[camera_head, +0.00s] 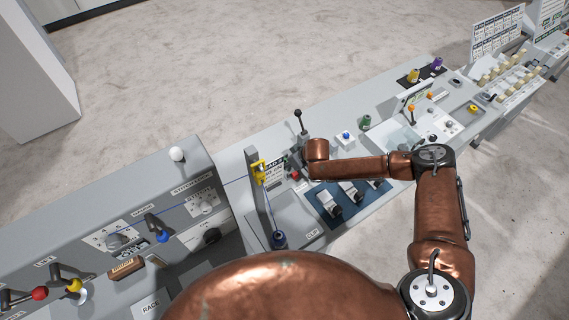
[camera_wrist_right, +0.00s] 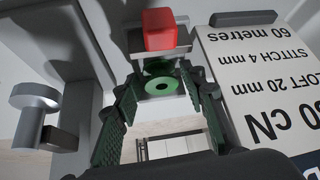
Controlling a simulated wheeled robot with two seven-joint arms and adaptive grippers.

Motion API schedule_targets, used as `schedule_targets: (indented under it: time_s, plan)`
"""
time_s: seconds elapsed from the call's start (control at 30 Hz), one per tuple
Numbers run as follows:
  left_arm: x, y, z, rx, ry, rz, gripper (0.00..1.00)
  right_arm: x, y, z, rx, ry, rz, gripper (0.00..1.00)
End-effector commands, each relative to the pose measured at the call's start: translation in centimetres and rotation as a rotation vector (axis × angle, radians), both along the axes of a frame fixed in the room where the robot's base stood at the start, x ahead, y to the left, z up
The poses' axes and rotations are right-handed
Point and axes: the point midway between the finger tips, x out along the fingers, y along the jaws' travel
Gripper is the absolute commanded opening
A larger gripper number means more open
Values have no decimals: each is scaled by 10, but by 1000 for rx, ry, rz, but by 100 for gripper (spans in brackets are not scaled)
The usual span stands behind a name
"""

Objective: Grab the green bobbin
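The green bobbin (camera_wrist_right: 160,86) shows in the right wrist view as a round green flange with a pale ring and dark centre hole. It sits between the tips of my right gripper (camera_wrist_right: 163,95), whose green-padded fingers stand apart on either side of it. I cannot tell whether the pads touch it. In the head view my right gripper (camera_head: 296,161) is low at the panel, mostly hidden by its own wrist, and the bobbin there cannot be made out. My left gripper is not in view.
A red block (camera_wrist_right: 160,30) is just beyond the bobbin. A printed card (camera_wrist_right: 262,75) stands close to the right finger, and a grey knob (camera_wrist_right: 35,95) is at left. In the head view, a black-knobbed lever (camera_head: 299,122) and another green part (camera_head: 365,121) stand nearby.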

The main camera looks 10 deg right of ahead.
Motion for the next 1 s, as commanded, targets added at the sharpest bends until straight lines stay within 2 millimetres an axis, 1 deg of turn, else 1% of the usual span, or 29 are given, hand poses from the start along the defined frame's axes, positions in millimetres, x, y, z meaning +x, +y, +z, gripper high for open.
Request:
schedule_targets:
  time_s: [0.23,0.5,0.8,0.93,1.0]
  plan:
    - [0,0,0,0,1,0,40,1,0,-1,0,0,0,38]
    - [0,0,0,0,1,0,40,1,0,-1,0,0,0,19]
    - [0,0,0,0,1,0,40,1,0,1,0,-1,-1,18]
    - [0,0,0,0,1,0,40,1,0,9,-1,-2,0,18]
    - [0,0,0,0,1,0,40,2,0,17,0,-2,-1,18]
